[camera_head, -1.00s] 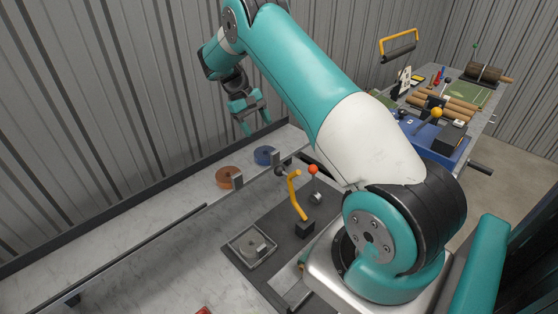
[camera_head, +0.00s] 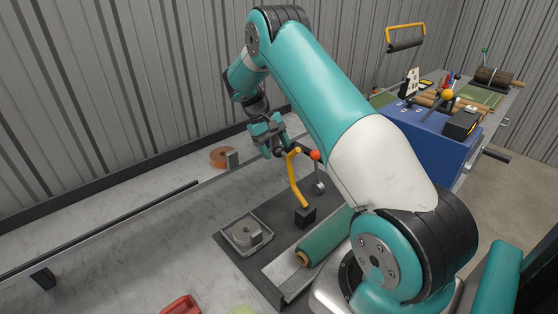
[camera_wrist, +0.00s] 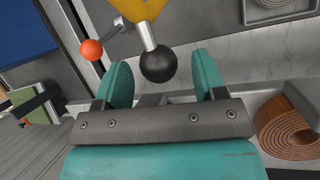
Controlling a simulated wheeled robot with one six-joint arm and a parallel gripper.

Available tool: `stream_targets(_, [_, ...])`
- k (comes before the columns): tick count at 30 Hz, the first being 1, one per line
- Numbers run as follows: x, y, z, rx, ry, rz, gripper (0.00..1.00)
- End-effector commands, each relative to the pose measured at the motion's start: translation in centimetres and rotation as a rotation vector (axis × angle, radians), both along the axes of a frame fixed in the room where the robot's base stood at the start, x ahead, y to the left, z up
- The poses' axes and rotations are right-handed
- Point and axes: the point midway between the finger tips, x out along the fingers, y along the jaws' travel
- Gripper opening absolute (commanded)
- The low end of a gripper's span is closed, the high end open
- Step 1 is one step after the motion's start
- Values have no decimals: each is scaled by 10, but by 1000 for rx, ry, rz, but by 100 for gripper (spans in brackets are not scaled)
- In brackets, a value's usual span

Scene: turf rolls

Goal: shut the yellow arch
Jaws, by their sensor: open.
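The yellow arch (camera_head: 295,180) stands raised from a black block (camera_head: 305,216) on the dark plate, bent near its top. In the wrist view, part of the yellow arch (camera_wrist: 135,12) shows at the top edge, with a metal stem and a black ball knob (camera_wrist: 158,62) on it. My gripper (camera_head: 280,149) is at the arch's upper end, on its far left side. In the wrist view, my gripper (camera_wrist: 161,75) is open, with the black knob in line with the gap between its fingers. I cannot tell whether they touch it.
A lever with an orange ball (camera_head: 316,156) stands close to the right of the arch. A green roll (camera_head: 325,236) lies in front, and a square grey tray (camera_head: 246,234) sits to the left. A brown coil (camera_head: 222,157) lies behind. A blue box (camera_head: 430,140) stands at right.

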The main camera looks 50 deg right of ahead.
Motion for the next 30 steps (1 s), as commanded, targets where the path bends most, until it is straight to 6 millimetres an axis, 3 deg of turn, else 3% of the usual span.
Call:
stream_targets(13, [-3, -5, -8, 0, 0, -5, 64])
stream_targets(21, [-3, -4, -8, -1, -1, -5, 2])
stream_targets(30, [-1, 3, -6, -5, -30, 8, 0])
